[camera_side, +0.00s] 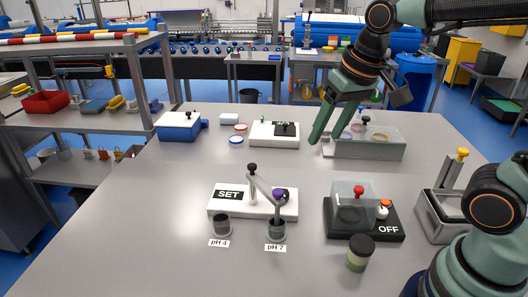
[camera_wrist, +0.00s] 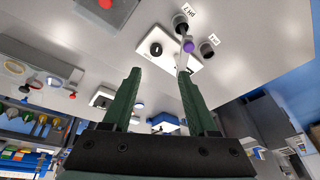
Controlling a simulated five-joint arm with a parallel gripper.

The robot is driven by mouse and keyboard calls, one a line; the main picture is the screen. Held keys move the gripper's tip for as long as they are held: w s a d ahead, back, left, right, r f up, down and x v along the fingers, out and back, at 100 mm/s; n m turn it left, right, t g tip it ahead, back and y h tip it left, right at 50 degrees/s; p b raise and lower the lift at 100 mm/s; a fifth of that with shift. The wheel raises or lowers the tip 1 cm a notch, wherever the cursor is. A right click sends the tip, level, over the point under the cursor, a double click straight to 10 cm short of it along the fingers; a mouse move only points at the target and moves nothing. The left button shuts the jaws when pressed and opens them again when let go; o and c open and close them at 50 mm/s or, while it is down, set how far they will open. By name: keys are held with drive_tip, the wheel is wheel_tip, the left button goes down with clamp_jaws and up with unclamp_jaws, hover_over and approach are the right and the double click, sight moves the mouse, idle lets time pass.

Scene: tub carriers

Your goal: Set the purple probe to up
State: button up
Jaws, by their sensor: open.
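The purple probe (camera_side: 278,193) hangs from a grey arm on a white base marked SET (camera_side: 228,196). Its lower end appears to be in the dark cup labelled pH 7 (camera_side: 276,231). A second cup, pH 4 (camera_side: 221,224), stands to the left. In the wrist view the purple probe (camera_wrist: 188,46) shows beyond the fingertips, beside the pH 7 cup (camera_wrist: 180,24). My gripper (camera_side: 329,128) is open and empty, high and behind the base to the right. Both its fingers (camera_wrist: 159,76) show in the wrist view, apart from the probe.
A clear-covered box with a red knob (camera_side: 358,191) and OFF label stands right of the base, with a jar (camera_side: 361,253) in front. A grey-lidded box (camera_side: 369,142) stands behind right. The table's front left is clear.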

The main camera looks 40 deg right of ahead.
sight(278, 191)
drive_tip(key=w+a+f+m+g, duration=0.2)
drive_tip(key=w+a+m+g, duration=0.2)
drive_tip(key=w+a, duration=0.25)
drive_tip(key=f, duration=1.1)
drive_tip(key=shift+s+a+f, duration=0.25)
drive_tip(key=shift+s+f, duration=0.15)
clamp_jaws()
idle(0.9)
